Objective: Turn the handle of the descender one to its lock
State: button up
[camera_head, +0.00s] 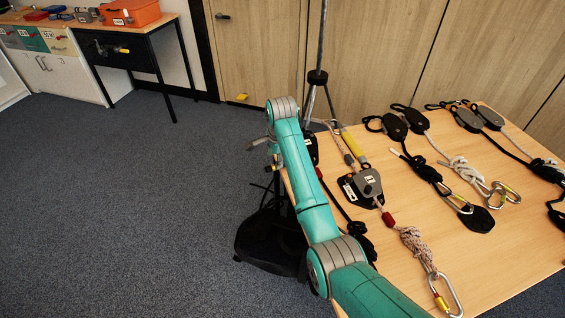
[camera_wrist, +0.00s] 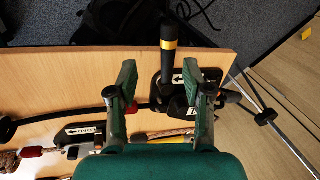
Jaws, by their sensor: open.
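In the wrist view, a black descender (camera_wrist: 180,95) with a white arrow label lies near the board's edge. Its black handle (camera_wrist: 168,32) with a gold band points up the picture, past the edge. My gripper (camera_wrist: 167,76) is open, with one finger on each side of the handle's line; I cannot tell whether either finger touches it. In the head view my gripper (camera_head: 270,152) is at the table's left edge, small and partly hidden by my arm, which also covers most of this descender. I cannot read its number for certain.
A second, grey device (camera_head: 368,183) on a rope lies to the right on the wooden table (camera_head: 420,225). Several pulleys, ropes and carabiners (camera_head: 442,298) cover the rest. A black bag (camera_head: 270,240) stands below the left edge. A thin pole (camera_head: 321,45) rises behind. Open carpet lies left.

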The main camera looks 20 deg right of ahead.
jog(key=shift+m, duration=0.3)
jog(key=x, duration=0.2)
jog(key=w+x, duration=0.1)
jog(key=x, duration=0.2)
jog(key=d+x, duration=0.1)
jog(key=x, duration=0.1)
jog(key=shift+w+f, duration=0.2)
jog(key=shift+w, duration=0.1)
grip_shut()
